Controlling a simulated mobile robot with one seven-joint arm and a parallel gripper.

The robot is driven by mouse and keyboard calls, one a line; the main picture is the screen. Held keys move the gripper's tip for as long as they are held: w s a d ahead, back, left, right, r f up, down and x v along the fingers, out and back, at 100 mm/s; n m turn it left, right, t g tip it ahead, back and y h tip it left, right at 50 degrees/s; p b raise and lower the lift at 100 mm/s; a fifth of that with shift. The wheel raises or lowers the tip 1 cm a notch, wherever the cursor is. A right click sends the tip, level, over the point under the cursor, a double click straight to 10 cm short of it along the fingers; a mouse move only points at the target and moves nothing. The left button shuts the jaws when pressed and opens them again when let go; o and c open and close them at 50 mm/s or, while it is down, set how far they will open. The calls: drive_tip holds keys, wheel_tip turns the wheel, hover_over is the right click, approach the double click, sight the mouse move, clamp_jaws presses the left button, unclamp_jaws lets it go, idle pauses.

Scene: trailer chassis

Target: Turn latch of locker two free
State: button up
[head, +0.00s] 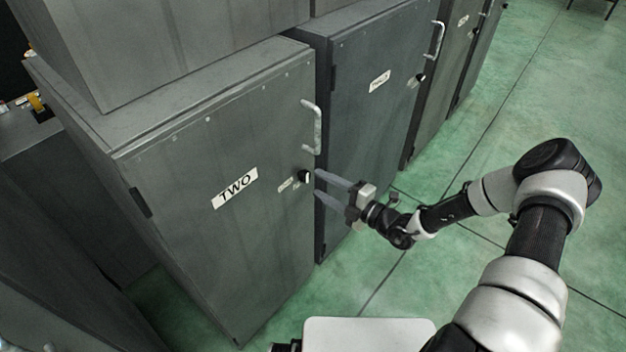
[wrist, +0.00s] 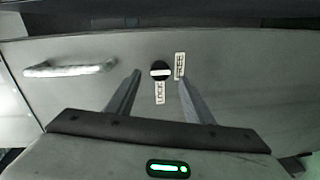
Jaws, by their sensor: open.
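Locker two (head: 240,240) is a grey metal cabinet with a shut door and a white "TWO" label (head: 235,188). Its latch (head: 304,176) is a small dark knob near the door's right edge, below the handle. In the wrist view the latch (wrist: 160,71) is a black disc with a white bar lying across the picture. My gripper (head: 318,184) is open and empty, its fingertips just in front of the door by the latch. In the wrist view the two fingers (wrist: 159,76) stand either side of the latch, apart from it. Contact with the door cannot be told.
A metal handle (head: 312,127) is above the latch; it also shows in the wrist view (wrist: 70,68). Small labels (wrist: 179,65) sit beside the latch. Another locker (head: 365,110) with its own latch and handle stands to the right. Green floor (head: 500,130) is open at right.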

drive_tip(key=v, duration=1.2)
drive_tip(key=shift+s+d, duration=0.2)
drive_tip(key=shift+d, duration=0.1)
drive_tip(key=shift+r, duration=0.15)
drive_tip(key=s+a+r+n+g+h+p, duration=0.2)
drive_tip(key=s+r+n+g, duration=0.4)
drive_tip(key=r+n, duration=0.55)
drive_tip(key=s+a+r+n+g+h+p, duration=0.25)
drive_tip(key=s+r+n+g, duration=0.5)
drive_tip(key=n, duration=0.65)
drive_tip(key=s+d+r+n+t+h+p, duration=0.2)
drive_tip(key=r+n+h, duration=0.1)
drive_tip(key=r+n, duration=0.3)
drive_tip(key=s+d+r+n+t+h+p, duration=0.2)
drive_tip(key=s+d+r+n+t+h, duration=0.1)
drive_tip(key=r+n, duration=0.4)
drive_tip(key=s+d+r+n+t+h+p, duration=0.2)
drive_tip(key=r+n, duration=0.5)
drive_tip(key=r, duration=0.4)
drive_tip(key=shift+s+d+r+t+h, duration=0.35)
drive_tip(key=shift+t+h, duration=0.2)
drive_tip(key=shift+t, duration=0.2)
drive_tip(key=shift+w, duration=0.1)
